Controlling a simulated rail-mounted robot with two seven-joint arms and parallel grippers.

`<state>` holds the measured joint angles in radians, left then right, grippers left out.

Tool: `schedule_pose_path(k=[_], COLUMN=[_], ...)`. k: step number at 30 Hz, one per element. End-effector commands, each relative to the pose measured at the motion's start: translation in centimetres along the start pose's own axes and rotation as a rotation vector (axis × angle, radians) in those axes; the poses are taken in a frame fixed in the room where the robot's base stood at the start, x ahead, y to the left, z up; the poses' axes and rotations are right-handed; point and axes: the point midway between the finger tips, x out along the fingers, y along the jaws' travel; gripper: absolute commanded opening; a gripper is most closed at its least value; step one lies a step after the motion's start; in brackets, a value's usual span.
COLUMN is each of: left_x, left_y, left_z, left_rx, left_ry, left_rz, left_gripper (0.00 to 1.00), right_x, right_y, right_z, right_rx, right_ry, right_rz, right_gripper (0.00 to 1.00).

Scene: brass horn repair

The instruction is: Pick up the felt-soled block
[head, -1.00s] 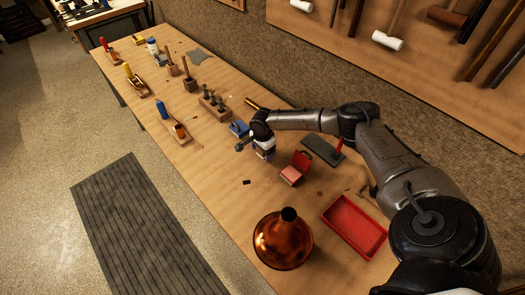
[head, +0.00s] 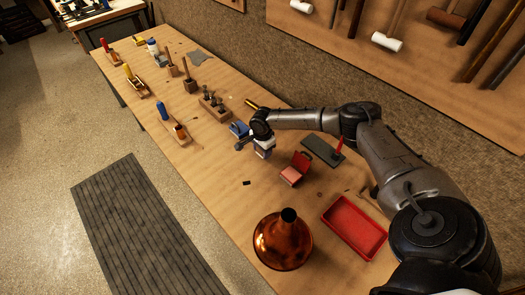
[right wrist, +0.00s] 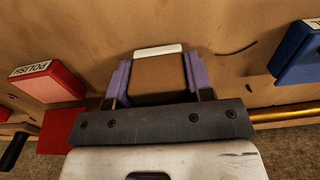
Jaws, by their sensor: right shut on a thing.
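My right gripper (head: 263,155) is over the middle of the workbench, its fingers small and partly hidden in the head view. In the right wrist view its two purple fingers (right wrist: 155,80) are shut on the felt-soled block (right wrist: 158,72), one finger on each side. The block shows a flat brown face and a white strip along its far edge. I cannot tell whether it touches the bench. In the head view the block cannot be made out apart from the gripper. My left gripper is not in view.
A red box labelled POLISH (right wrist: 45,85) and a blue labelled box (right wrist: 300,50) stand on either side of the gripper. A copper horn bell (head: 283,243) and a red tray (head: 354,226) stand on the near bench. A grey-green mat (head: 322,150) lies behind.

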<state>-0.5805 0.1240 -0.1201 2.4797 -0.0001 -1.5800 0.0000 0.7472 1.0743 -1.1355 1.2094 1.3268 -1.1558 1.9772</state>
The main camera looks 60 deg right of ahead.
Motion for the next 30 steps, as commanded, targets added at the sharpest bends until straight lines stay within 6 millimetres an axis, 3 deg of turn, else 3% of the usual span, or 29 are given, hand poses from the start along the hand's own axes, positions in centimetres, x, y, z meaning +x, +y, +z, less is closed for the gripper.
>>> schedule_pose_path(k=[5,12,21,30], left_x=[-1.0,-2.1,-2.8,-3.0], left_y=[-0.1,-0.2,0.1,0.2], left_z=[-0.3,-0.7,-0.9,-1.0], left_rx=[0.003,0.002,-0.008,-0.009], left_ry=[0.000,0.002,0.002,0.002], left_rz=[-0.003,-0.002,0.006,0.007], left_gripper=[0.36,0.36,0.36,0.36], right_x=[-3.2,-6.3,-8.9,-9.9], right_y=[0.0,4.1,7.7,9.2], right_z=[-0.1,-3.2,-5.8,-6.9], right_rx=[0.000,0.000,-0.001,0.000], right_ry=[0.001,0.005,0.004,0.001], right_rz=[-0.001,0.002,0.002,0.000], right_gripper=[0.24,0.24,0.24,0.24])
